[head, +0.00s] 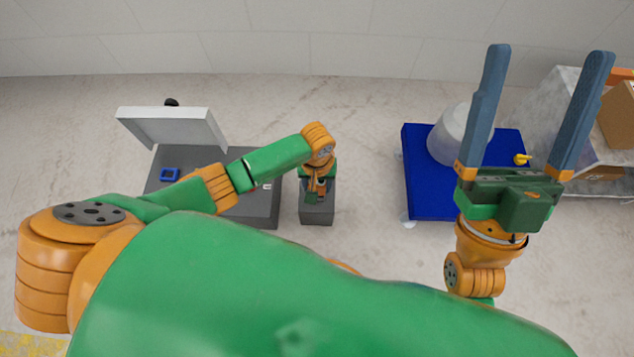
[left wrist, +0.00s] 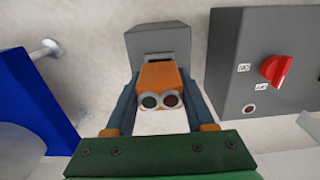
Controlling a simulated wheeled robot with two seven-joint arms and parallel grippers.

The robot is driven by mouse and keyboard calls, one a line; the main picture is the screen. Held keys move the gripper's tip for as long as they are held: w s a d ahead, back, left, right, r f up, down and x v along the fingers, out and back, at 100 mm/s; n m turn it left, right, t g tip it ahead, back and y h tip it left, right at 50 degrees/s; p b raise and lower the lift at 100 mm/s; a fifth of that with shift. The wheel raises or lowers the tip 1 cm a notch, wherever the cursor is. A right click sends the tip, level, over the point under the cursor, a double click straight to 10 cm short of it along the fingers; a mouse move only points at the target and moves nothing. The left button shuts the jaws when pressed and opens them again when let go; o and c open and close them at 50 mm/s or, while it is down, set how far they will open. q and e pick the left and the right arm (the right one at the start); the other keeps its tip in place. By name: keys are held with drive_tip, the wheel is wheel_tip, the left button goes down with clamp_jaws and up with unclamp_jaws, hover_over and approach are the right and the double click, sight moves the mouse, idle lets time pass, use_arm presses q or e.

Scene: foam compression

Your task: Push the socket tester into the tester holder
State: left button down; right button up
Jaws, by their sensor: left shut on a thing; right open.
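The socket tester (left wrist: 158,80) is an orange block with a green and a dark red round lens, seen in the left wrist view. My left gripper (left wrist: 158,72) is shut on it, one blue finger on each side. The tester holder (left wrist: 158,40) is a grey block with a dark slot, just beyond the tester. I cannot tell whether the tester touches it or is partly in the slot. In the head view the holder (head: 317,214) stands under my left gripper (head: 318,190), which hides its top. My right gripper (head: 548,56) is open and empty, fingers pointing up.
A dark grey box (head: 252,211) with a raised pale lid (head: 175,130) stands left of the holder. The left wrist view shows its red rotary knob (left wrist: 277,70). A blue platform (head: 425,190) with a translucent dome (head: 452,138) is at right. Bare floor separates it from the holder.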

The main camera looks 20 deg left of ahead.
use_arm(q)
drive_tip(key=shift+f+b, duration=0.6)
drive_tip(key=shift+f, duration=0.3)
drive_tip(key=shift+c, duration=0.9)
unclamp_jaws()
